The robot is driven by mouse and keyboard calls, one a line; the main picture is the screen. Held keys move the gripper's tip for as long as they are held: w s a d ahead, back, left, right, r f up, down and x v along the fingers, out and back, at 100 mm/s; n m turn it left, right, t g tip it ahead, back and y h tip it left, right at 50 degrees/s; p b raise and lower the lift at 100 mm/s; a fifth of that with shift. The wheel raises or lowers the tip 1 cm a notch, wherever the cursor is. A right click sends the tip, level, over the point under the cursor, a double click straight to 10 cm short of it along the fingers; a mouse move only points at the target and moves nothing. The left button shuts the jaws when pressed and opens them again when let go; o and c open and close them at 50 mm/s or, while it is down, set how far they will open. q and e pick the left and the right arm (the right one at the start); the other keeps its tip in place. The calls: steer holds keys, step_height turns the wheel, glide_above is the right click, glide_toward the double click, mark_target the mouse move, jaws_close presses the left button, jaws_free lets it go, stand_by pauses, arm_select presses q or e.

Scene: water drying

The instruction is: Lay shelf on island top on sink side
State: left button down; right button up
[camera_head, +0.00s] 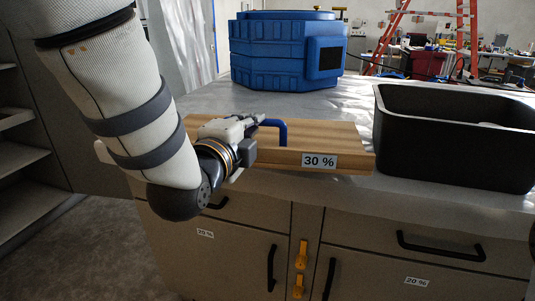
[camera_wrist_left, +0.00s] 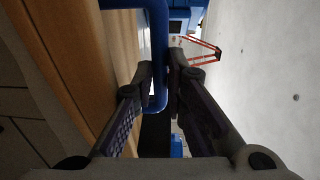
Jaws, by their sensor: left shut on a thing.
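The shelf (camera_head: 315,142) is a light wooden board with a blue handle (camera_head: 283,131) and a "30 %" label on its front edge. It lies about flat at the front of the island top (camera_head: 330,98), left of the black sink (camera_head: 450,150); I cannot tell whether it rests fully on the surface. My left gripper (camera_head: 257,124) is shut on the blue handle. In the left wrist view the handle (camera_wrist_left: 158,50) passes between the fingers, with the board (camera_wrist_left: 122,45) on the left. My right gripper is not in view.
A large blue container (camera_head: 285,55) stands behind the shelf on the island. Drawers and doors with black handles (camera_head: 441,248) and yellow latches (camera_head: 301,255) are below. Red ladders (camera_head: 389,40) and a cluttered bench are in the background. Open shelving (camera_head: 25,190) is at left.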

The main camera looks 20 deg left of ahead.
mark_target(262, 156)
arm_select(q)
steer(key=shift+w+d+f, duration=0.25)
steer(key=shift+d+f, duration=0.6)
steer(key=shift+f, duration=0.05)
steer(key=f, duration=0.4)
steer(key=shift+w+d, duration=0.1)
steer(key=shift+d, duration=0.3)
steer(key=c, duration=1.6)
jaws_free()
steer(key=shift+f, duration=0.15)
